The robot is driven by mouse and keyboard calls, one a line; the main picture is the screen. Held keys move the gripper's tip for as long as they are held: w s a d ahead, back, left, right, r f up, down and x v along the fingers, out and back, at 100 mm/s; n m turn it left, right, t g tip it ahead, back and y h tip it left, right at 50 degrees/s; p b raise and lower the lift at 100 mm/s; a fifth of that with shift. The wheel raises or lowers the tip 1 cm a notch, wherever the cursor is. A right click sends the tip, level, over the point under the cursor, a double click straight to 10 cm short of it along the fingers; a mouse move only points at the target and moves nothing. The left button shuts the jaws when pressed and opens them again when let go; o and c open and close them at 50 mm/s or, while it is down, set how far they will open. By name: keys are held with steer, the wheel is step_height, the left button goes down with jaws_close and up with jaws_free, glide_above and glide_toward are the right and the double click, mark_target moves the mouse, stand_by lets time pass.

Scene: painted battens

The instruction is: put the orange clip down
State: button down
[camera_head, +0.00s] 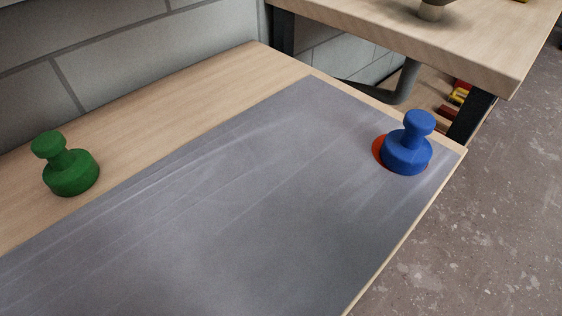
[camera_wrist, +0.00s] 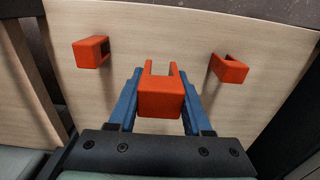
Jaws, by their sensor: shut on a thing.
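In the wrist view my gripper (camera_wrist: 160,80), with two blue fingers, is shut on an orange clip (camera_wrist: 160,101). The clip is a small block with two prongs pointing away from me, and a pale wooden surface (camera_wrist: 158,40) lies behind it. I cannot tell whether the clip touches that surface. Two similar orange pieces are at the wooden surface, one at left (camera_wrist: 91,52) and one at right (camera_wrist: 229,68), both apart from my fingers. Neither my gripper nor the held clip shows in the head view.
In the head view a grey mat (camera_head: 200,220) covers much of a wooden bench (camera_head: 215,92). A blue knobbed piece (camera_head: 406,150) stands on it, partly over a red-orange disc (camera_head: 378,150). A green knobbed piece (camera_head: 68,174) stands on bare wood. The mat's middle is clear.

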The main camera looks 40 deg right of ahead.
step_height(320, 180, down, 10)
steer(key=b, duration=0.6)
steer(key=shift+s+f, duration=0.1)
steer(key=shift+c, duration=1.7)
jaws_free()
step_height(320, 180, up, 12)
steer(key=p, duration=0.6)
